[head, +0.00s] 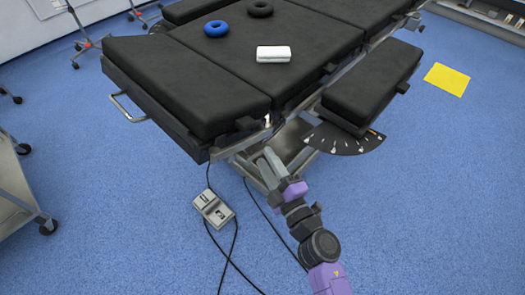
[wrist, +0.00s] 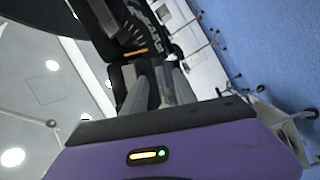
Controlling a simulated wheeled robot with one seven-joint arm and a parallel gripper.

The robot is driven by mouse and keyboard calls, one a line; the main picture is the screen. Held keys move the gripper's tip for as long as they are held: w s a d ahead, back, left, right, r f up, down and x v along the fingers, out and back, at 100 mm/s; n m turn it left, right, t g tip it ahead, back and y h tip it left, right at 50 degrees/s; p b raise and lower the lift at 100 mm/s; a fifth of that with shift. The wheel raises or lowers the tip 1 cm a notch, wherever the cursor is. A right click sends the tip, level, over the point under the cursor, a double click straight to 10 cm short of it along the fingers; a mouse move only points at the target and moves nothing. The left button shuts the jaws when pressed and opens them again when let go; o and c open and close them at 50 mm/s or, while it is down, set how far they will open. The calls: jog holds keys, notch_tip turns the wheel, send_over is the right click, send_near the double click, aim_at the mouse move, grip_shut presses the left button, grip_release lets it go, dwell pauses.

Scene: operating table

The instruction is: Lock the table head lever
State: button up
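The operating table (head: 185,85) has black pads and a metal frame. A small pale lever-like piece (head: 267,120) stands at the near corner of the end pad; I cannot tell for sure that it is the head lever, nor its lock position. My gripper (head: 266,156) is just below and in front of that corner, near the side rail, apart from the pale piece. In the wrist view my gripper (wrist: 160,76) shows two grey fingers with a gap between them. They are open and I see nothing held. The lever cannot be made out in the wrist view.
A dark fan-shaped plate with pale marks (head: 345,139) sits under the side pad (head: 372,80), right of my gripper. A foot pedal (head: 213,209) with cables lies on the floor at left.

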jog(key=shift+v, duration=2.05)
jog(key=s+d+r+m+t+h, duration=0.2)
jog(key=s+d+r+m, duration=0.3)
jog(key=m, duration=0.1)
jog(key=s+d+r+m+g+h, duration=0.2)
jog(key=s+d+m+h, duration=0.2)
jog(key=s+d+m, duration=0.7)
jog(key=s+d+r+m+g+h, duration=0.1)
jog(key=s+d+m+h, duration=0.25)
jog(key=s, duration=1.45)
notch_tip(320, 180, up, 16)
jog(key=p, duration=1.6)
jog(key=shift+d, duration=0.35)
